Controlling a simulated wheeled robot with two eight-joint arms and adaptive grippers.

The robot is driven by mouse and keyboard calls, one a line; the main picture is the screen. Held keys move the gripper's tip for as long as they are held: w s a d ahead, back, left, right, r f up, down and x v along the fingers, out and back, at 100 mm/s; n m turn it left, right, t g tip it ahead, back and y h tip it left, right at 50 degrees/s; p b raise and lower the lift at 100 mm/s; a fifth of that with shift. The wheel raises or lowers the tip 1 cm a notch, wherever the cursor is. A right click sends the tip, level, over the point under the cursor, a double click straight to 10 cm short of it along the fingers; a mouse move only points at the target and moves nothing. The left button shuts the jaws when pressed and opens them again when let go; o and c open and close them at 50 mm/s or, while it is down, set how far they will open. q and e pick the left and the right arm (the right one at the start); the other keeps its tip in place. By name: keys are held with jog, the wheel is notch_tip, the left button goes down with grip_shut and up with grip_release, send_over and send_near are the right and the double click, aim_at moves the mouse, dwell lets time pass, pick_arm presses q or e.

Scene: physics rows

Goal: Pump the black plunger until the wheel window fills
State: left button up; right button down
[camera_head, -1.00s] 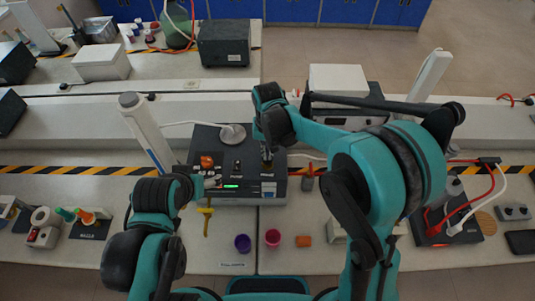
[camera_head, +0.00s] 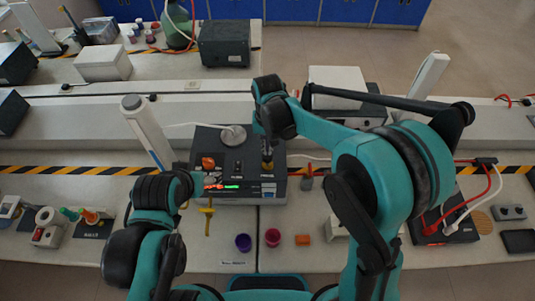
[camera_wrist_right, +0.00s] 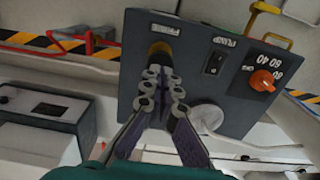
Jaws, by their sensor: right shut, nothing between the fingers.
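A dark grey box (camera_head: 226,150) stands on the bench in the head view. It carries an orange knob (camera_head: 208,162), a black switch and a white disc. At its right side is a plunger with a yellowish part (camera_head: 267,166); in the right wrist view this part (camera_wrist_right: 160,48) shows just beyond my fingertips. My right gripper (camera_wrist_right: 160,78) is shut and empty, at the plunger; I cannot tell whether it touches. A lit red and green bar (camera_head: 231,187) shows on the box's front. I cannot identify the wheel window. My left gripper (camera_head: 203,188) is near the front-left corner, its fingers unclear.
A yellow handle (camera_head: 208,211) sticks out at the box's front left. A white slanted post (camera_head: 148,132) rises left of the box.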

jog(key=shift+f, duration=0.15)
jog(key=shift+f+b, duration=1.65)
jog(key=shift+f, duration=0.2)
jog(key=shift+r, duration=0.1)
jog(key=shift+r+p, duration=1.25)
jog(key=shift+r, duration=0.65)
jog(key=shift+r+p, duration=1.65)
jog(key=shift+r, duration=0.9)
